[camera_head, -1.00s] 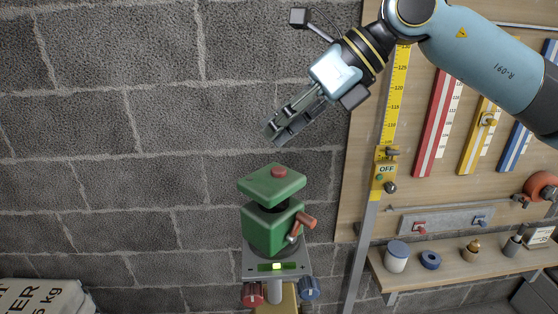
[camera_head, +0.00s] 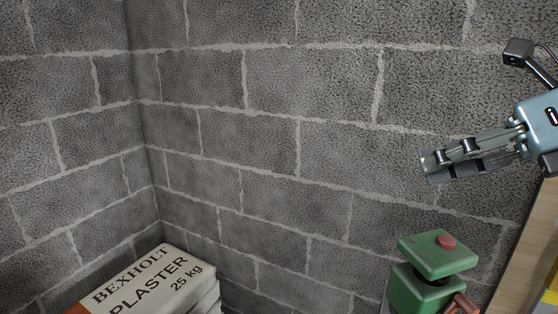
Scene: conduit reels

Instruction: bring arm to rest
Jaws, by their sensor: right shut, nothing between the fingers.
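My right gripper (camera_head: 432,166) reaches in from the right edge of the head view, its fingers pointing left. It is shut with nothing between the fingers. It is above a green device (camera_head: 437,254) with a red button on top, with a visible gap between them. Only the upper part of the device shows; its lower part is cut off by the bottom edge. Most of my right arm is outside the view. My left gripper does not show.
Bags of plaster (camera_head: 157,284) lie stacked at the bottom left, near the corner of the grey block walls (camera_head: 290,130). The edge of a wooden board (camera_head: 528,240) stands at the right. No object shows in front of the wall between the bags and the device.

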